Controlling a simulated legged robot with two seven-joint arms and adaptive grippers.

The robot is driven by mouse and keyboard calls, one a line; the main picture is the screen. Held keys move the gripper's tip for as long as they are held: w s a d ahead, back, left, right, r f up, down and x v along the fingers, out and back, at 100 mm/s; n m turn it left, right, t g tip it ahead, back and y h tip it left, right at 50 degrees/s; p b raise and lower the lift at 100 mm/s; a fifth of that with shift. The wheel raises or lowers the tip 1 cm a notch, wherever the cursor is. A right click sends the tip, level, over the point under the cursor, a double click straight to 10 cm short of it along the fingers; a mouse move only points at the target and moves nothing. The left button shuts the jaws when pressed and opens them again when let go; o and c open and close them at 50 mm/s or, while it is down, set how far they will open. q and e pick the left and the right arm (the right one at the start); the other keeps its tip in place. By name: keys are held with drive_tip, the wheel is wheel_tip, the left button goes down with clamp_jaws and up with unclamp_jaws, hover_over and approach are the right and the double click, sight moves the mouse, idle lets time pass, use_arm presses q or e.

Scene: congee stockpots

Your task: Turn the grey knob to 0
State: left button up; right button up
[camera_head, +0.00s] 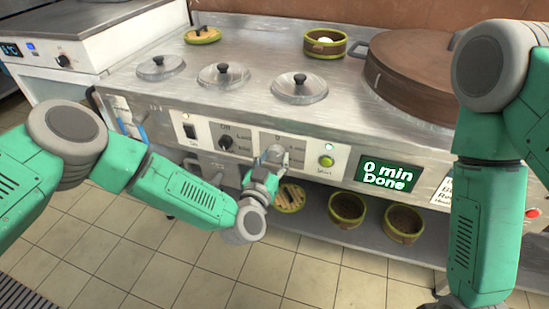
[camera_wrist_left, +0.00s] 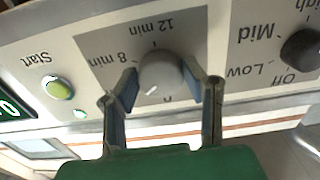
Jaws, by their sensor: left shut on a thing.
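The grey knob (camera_wrist_left: 160,72) sits on a grey dial plate with "8 min" and "12 min" marks, which look upside down in the left wrist view. A short white line on the knob points down and slightly left there; the mark below it is partly hidden. My left gripper (camera_wrist_left: 161,92) is shut on the knob, one finger on each side. In the head view my left gripper (camera_head: 270,162) is at the front panel and covers most of the knob. The "0" mark (camera_head: 277,138) shows above it. My right gripper is out of view.
A black knob (camera_head: 226,142) with Off, Low, Mid and High marks is left of the dial. A green Start button (camera_head: 326,161) and a display (camera_head: 387,174) reading "0 min Done" are to the right. Steamer baskets (camera_head: 347,209) stand on the shelf below.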

use_arm(q)
drive_tip(key=shift+w+a, duration=0.1)
drive_tip(key=shift+a, duration=0.05)
drive_tip(key=shift+n, duration=1.5)
drive_tip(key=n, duration=0.2)
drive_tip(key=shift+n, duration=0.3)
drive_tip(key=n+b, duration=0.1)
drive_tip(key=n, duration=0.5)
drive_tip(key=shift+o, duration=0.2)
drive_tip(key=o, duration=1.1)
drive_tip(key=shift+c, duration=0.2)
drive_tip(key=shift+o, duration=0.3)
